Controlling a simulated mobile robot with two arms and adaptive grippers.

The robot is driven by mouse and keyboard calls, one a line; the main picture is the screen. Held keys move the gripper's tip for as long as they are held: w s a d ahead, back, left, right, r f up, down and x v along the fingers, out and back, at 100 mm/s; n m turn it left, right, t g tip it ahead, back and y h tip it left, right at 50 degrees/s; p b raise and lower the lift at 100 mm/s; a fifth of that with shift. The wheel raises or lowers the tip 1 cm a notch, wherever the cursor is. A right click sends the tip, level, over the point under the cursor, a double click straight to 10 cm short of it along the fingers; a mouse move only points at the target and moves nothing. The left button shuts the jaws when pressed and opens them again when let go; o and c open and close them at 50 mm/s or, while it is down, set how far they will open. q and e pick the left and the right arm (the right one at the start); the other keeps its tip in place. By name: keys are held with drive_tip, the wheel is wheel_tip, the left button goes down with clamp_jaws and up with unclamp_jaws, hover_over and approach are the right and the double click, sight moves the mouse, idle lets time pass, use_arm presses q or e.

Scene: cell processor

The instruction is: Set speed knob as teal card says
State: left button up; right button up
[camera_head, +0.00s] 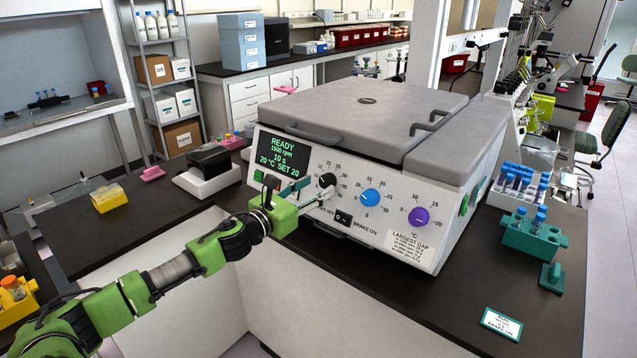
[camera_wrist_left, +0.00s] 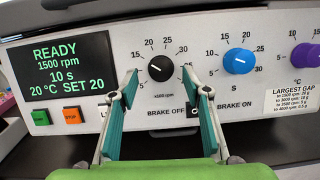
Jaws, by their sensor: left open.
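The centrifuge (camera_head: 375,100) has a black speed knob (camera_head: 327,181) on its front panel. The black knob (camera_wrist_left: 160,68) has a scale of 15, 20, 25 and 30 around it, marked x100 rpm; its white mark points to the upper left. The display (camera_wrist_left: 60,68) reads READY, 1500 rpm, 10 s, 20 °C SET 20. My left gripper (camera_wrist_left: 160,76) is open, with one teal-padded fingertip on each side of the knob; I cannot tell whether they touch it. The teal-edged card (camera_head: 502,323) lies on the bench at the lower right; its print is too small to read surely.
A blue knob (camera_head: 370,198) and a purple knob (camera_head: 419,216) sit right of the black one. A brake switch (camera_head: 343,218) is just below it. A teal tube rack (camera_head: 534,237) and blue-capped tubes (camera_head: 519,183) stand right of the centrifuge.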

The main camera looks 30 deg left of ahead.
sight(327, 181)
use_arm(q)
drive_tip(key=shift+w+d, duration=0.15)
drive_tip(key=shift+w, duration=0.8)
drive_tip(key=c, duration=1.1)
drive_tip(key=shift+n+p, duration=0.3)
drive_tip(key=shift+p, duration=0.05)
drive_tip(key=n, duration=0.1)
drive_tip(key=n+y+p, duration=0.1)
drive_tip(key=n, duration=0.1)
drive_tip(key=shift+d+r+n+y, duration=0.15)
drive_tip(key=shift+r+n+y, duration=0.05)
drive_tip(key=shift+n+y, duration=0.1)
drive_tip(key=n+p, duration=0.1)
drive_tip(key=n, duration=0.1)
drive_tip(key=n+y+p, duration=0.1)
drive_tip(key=n+p, duration=0.1)
drive_tip(key=shift+d+r+g+y, duration=0.1)
drive_tip(key=shift+r+g+y, duration=0.05)
drive_tip(key=shift+g+y, duration=0.15)
drive_tip(key=n+p, duration=0.2)
drive_tip(key=n+g+y+p, duration=0.1)
drive_tip(key=n+p, duration=0.1)
drive_tip(key=n, duration=0.1)
drive_tip(key=shift+r+n+y, duration=0.1)
drive_tip(key=shift+n+y, duration=0.2)
drive_tip(key=shift+d+n+g+p, duration=0.1)
drive_tip(key=shift+n+g+p, duration=0.4)
drive_tip(key=shift+n+p, duration=1)
